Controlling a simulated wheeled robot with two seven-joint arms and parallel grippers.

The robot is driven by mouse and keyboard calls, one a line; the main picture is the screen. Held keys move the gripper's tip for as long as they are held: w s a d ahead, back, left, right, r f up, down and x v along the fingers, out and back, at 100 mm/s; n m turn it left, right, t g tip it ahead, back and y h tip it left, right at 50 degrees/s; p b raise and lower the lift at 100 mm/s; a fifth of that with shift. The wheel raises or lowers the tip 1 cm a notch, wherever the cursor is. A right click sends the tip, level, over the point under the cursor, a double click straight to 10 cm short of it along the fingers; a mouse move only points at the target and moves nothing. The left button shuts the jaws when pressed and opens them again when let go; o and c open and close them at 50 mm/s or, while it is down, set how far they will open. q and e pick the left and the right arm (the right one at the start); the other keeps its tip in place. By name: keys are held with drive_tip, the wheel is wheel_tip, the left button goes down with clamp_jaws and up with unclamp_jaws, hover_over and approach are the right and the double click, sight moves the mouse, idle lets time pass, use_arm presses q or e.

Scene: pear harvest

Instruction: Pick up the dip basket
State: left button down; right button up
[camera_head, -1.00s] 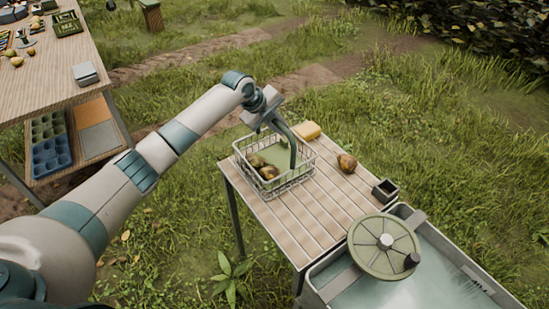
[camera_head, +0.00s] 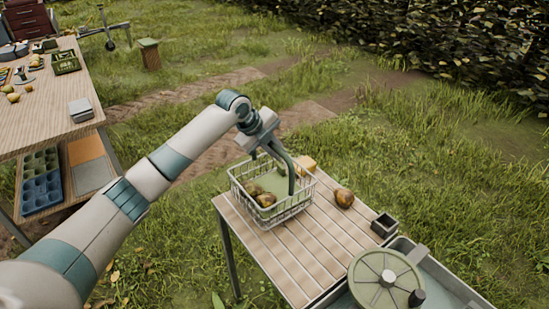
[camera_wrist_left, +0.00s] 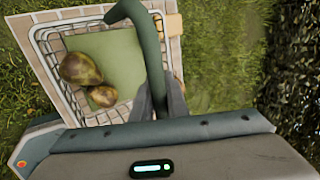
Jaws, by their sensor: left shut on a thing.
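The dip basket (camera_head: 272,217) is a pale wire basket with a green arched handle (camera_head: 291,178). It is over the left end of the slatted table and looks roughly level; any gap beneath it is hard to see. My left gripper (camera_head: 268,143) is above the basket, shut on the handle. In the left wrist view the handle (camera_wrist_left: 150,45) runs up from between the fingers, and the basket's wire wall (camera_wrist_left: 52,60) shows. Brown-green pears (camera_head: 265,199) lie in the basket beside a green panel (camera_wrist_left: 112,55). My right gripper is out of view.
The slatted table (camera_head: 290,255) also holds a loose pear (camera_head: 344,197), a yellow block (camera_head: 306,163) and a small dark box (camera_head: 384,224). A tank with a round green wheel (camera_head: 385,280) stands at its near end. A wooden workbench (camera_head: 45,105) is at left.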

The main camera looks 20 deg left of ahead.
use_arm(q)
drive_tip(key=s+d+r+b, duration=0.3)
drive_tip(key=d+r, duration=0.3)
drive_tip(key=d, duration=0.4)
drive_tip(key=shift+d+r+b, duration=0.25)
drive_tip(key=shift+r+b, duration=0.15)
drive_tip(key=shift+b, duration=0.05)
